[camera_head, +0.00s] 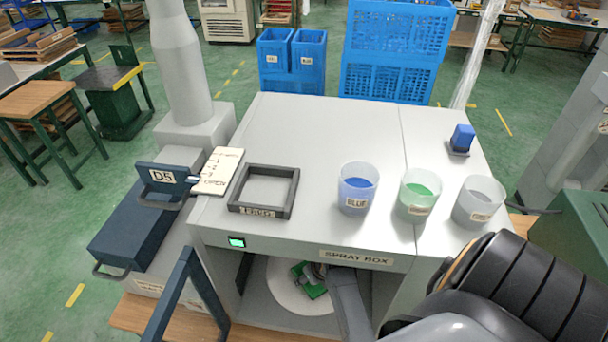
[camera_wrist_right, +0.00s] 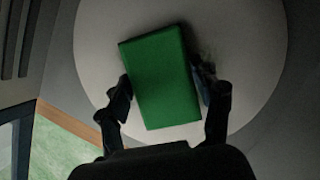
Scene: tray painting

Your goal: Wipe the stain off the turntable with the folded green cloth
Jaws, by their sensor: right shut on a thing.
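The round pale turntable (camera_head: 277,292) is inside the open spray box, partly hidden by my right arm. It fills much of the right wrist view (camera_wrist_right: 250,50). My right gripper (camera_head: 318,277) reaches into the box and is shut on the folded green cloth (camera_head: 303,286). In the wrist view the cloth (camera_wrist_right: 160,75) sits between the two fingers of the gripper (camera_wrist_right: 165,88), over the turntable. I cannot tell whether it touches the surface. A dark smudge (camera_wrist_right: 206,53) shows just right of the cloth; the rest may be hidden under it. My left gripper is out of view.
The spray box (camera_head: 320,130) carries a square dark frame (camera_head: 264,210), a blue cup (camera_head: 357,205), a green cup (camera_head: 417,213), a grey cup (camera_head: 479,203) and a small blue item (camera_head: 462,138). The box walls leave little room around my right arm.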

